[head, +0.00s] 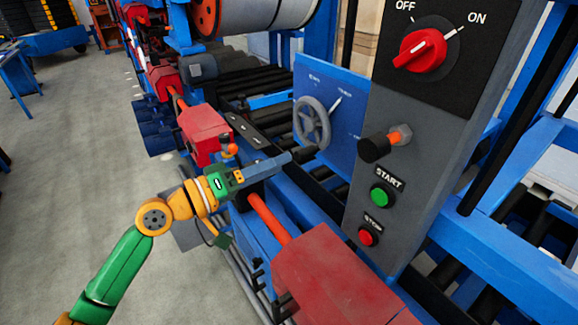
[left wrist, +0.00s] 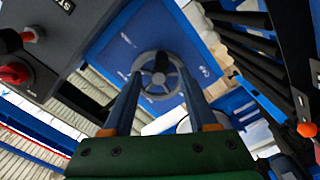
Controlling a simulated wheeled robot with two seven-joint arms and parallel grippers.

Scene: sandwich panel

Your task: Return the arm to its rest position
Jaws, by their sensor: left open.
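My left arm comes in from the lower left, its green and orange links reaching forward. My left gripper (head: 282,162) is open and points toward the grey handwheel (head: 312,123) on the blue panel (head: 345,105). In the left wrist view the two fingers of the gripper (left wrist: 163,105) stand apart with nothing seen held between them. The handwheel (left wrist: 158,76) shows beyond and between the fingers. Whether the fingertips touch anything is hard to tell. My right gripper is in neither view.
A grey control box (head: 430,130) at right carries a red rotary switch (head: 420,50) pointing toward ON, a green START button (head: 382,196) and a red STOP button (head: 368,234). A red housing (head: 335,280) lies below. Open grey floor (head: 90,180) is at left.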

